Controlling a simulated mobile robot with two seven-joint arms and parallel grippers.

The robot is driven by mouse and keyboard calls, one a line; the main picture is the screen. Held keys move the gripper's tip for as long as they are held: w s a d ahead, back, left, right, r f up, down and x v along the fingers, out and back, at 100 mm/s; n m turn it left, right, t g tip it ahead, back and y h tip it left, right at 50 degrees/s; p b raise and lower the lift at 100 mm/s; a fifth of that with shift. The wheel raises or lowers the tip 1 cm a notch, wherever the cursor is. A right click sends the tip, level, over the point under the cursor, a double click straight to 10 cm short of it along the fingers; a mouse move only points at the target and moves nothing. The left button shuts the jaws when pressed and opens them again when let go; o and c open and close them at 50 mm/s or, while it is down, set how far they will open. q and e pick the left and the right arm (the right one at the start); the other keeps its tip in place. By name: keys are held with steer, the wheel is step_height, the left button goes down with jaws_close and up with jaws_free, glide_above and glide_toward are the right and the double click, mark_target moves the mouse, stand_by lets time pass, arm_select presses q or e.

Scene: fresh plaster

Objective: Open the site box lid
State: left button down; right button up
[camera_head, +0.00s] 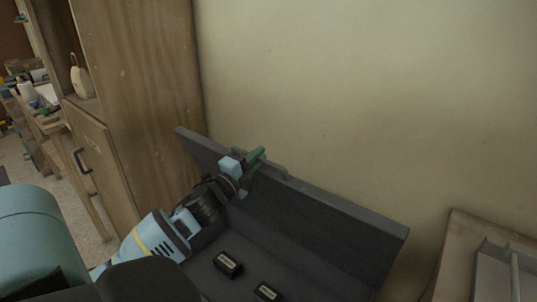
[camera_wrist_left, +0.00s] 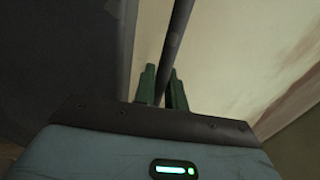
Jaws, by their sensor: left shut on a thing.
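The dark grey site box (camera_head: 205,268) stands low against the wall, its lid (camera_head: 320,222) raised and leaning up toward the wall at the back. My left gripper (camera_head: 256,158) reaches in from the left to the lid's upper edge, left of its middle. Its green fingers are shut on that edge. In the left wrist view the fingers (camera_wrist_left: 164,90) stand either side of a dark strip, the lid's edge (camera_wrist_left: 175,45). My right gripper is not in view. My left arm hides part of the box's left side.
Two small black boxes with pale labels (camera_head: 228,263) (camera_head: 267,291) lie inside the site box. A wooden cabinet (camera_head: 150,90) stands to the left, close by the lid. A wooden-edged surface (camera_head: 455,250) is at the lower right. The plain wall (camera_head: 370,90) is behind.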

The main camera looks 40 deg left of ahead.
arm_select(q)
steer(key=shift+s+d+f+b, duration=0.15)
steer(key=shift+s+f+b, duration=0.25)
steer(key=shift+s, duration=0.55)
steer(key=c, duration=1.5)
jaws_free()
steer(key=shift+s, duration=0.1)
steer(key=v, duration=0.7)
steer(key=shift+s+f+b, duration=0.2)
steer(key=shift+s+b, duration=0.1)
steer(key=shift+b, duration=0.05)
